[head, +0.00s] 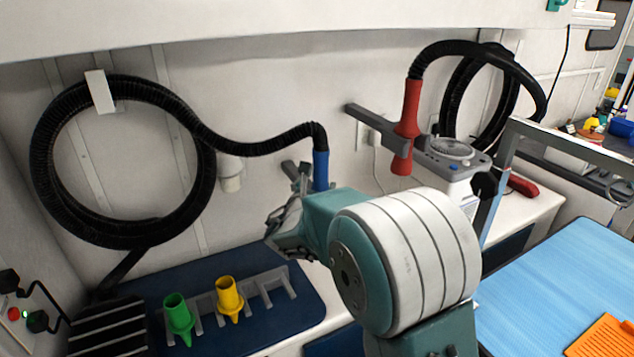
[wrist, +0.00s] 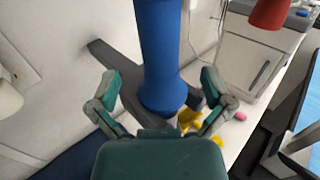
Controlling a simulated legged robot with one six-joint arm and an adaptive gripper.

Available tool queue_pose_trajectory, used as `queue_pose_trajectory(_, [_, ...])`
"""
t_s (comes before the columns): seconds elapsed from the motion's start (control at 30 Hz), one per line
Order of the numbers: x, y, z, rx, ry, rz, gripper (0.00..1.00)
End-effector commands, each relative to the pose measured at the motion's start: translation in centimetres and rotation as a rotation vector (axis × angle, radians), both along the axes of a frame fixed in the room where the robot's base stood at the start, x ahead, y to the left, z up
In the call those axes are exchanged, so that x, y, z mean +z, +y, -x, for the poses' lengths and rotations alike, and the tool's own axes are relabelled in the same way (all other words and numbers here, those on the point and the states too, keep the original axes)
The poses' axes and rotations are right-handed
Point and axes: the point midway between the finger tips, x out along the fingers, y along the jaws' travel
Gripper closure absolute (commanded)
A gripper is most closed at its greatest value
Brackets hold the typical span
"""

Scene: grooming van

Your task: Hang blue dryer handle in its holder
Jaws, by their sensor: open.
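The blue dryer handle (head: 321,171) is upright at the end of a black hose. In the wrist view the handle (wrist: 158,50) stands between my open fingers, its flared lower end level with the grey wall holder (wrist: 118,66). The holder (head: 290,169) is mostly hidden by my arm in the head view. A prong shows just right of the handle in the wrist view; I cannot tell whether the handle is fully seated. My gripper (wrist: 160,84) is open, with visible gaps between both fingers and the handle; it also shows in the head view (head: 286,222).
A red dryer handle (head: 408,120) hangs in another grey holder at right, above a grey-white machine (head: 452,160). A coiled black hose (head: 48,180) hangs on the left wall. Green (head: 178,312) and yellow (head: 229,296) nozzles stand in a rack on a dark blue mat.

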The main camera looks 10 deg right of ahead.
Motion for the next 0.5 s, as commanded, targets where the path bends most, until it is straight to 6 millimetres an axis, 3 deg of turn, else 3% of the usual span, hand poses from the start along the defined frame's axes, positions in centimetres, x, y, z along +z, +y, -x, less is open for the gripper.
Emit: queue_pose_trajectory(0.5, [0.1, 1.0, 2.0, 0.0, 0.0, -0.001, 0.0])
